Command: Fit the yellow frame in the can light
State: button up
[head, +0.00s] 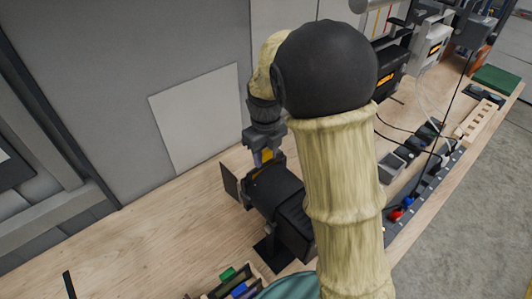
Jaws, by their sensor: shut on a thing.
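The can light (290,222) is a black stage lamp on a stand on the wooden bench, with a flat black flap at its left side. The yellow frame (267,156) shows only as a small yellow patch between my gripper's fingers, at the top end of the can light. My gripper (265,152) points down and is shut on the yellow frame. I cannot tell whether the frame sits inside the light's slot or just above it. My arm covers the right side of the light.
The wooden bench (130,240) is clear on the left. A holder with colored pieces (238,287) stands at the front. Cables, a dark strip with red and blue plugs (397,214) and instruments (432,42) fill the right. A grey wall panel (205,60) rises behind.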

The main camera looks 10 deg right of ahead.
jog(key=shift+s+d+f, duration=0.1)
jog(key=shift+s+f, duration=0.05)
jog(key=shift+f, duration=0.6)
jog(key=o, duration=1.1)
jog(key=shift+s+d+r, duration=0.1)
jog(key=shift+o, duration=0.2)
jog(key=shift+r, duration=0.1)
jog(key=shift+w+a+r+p, duration=0.2)
jog(key=shift+w+r+p, duration=0.15)
jog(key=shift+r+p, duration=0.4)
jog(key=r+p, duration=0.4)
jog(key=r, duration=0.1)
jog(key=r+p, duration=0.2)
jog(key=shift+s+d+r+p, duration=0.15)
jog(key=shift+s+d+p, duration=0.05)
jog(key=shift+s+p, duration=0.15)
